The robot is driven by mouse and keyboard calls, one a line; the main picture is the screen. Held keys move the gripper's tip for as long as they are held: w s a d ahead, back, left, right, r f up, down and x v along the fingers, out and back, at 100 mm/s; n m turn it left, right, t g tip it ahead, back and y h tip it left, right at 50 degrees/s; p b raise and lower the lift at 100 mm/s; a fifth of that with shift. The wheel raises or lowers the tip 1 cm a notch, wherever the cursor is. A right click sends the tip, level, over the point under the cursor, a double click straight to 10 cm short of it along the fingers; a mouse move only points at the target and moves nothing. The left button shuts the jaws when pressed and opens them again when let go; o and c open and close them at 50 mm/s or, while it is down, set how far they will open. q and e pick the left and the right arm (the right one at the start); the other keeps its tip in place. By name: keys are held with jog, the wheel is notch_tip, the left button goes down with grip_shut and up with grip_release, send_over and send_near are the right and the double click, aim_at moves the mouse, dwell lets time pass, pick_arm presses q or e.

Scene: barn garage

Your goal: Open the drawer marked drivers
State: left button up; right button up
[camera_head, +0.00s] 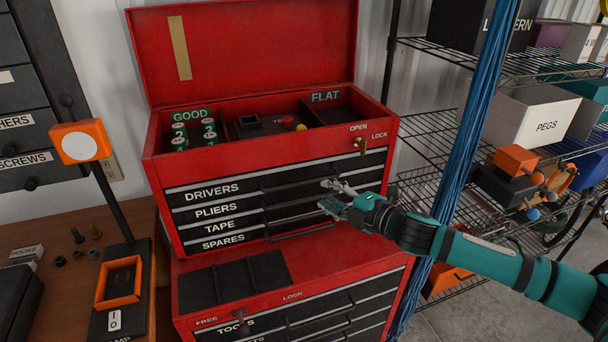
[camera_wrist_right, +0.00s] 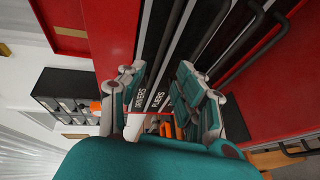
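The red tool chest (camera_head: 270,150) stands with its lid up. Its drivers drawer (camera_head: 215,190) is the top one in the stack and looks closed, with a dark bar handle across its front. The drivers label also shows in the wrist view (camera_wrist_right: 139,99), turned sideways between the fingers. My right gripper (camera_head: 326,194) reaches in from the right, its fingers apart and pointing at the right half of the drawer fronts, near the upper handles. In the wrist view the gripper (camera_wrist_right: 158,85) shows nothing clearly held. Whether a finger touches a handle I cannot tell. My left gripper is out of view.
Pliers, tape and spares drawers lie below, closed. A lower red cabinet (camera_head: 340,270) is underneath. A blue cord bundle (camera_head: 465,150) hangs right, before wire shelves with a pegs bin (camera_head: 530,118). An orange-headed lamp (camera_head: 80,145) stands left.

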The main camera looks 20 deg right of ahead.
aim_at(305, 184)
jog(key=p+x, duration=0.2)
jog(key=x, duration=0.7)
jog(key=shift+w+a+f, duration=0.1)
jog(key=shift+w+f, duration=0.05)
jog(key=shift+c, duration=0.3)
grip_shut()
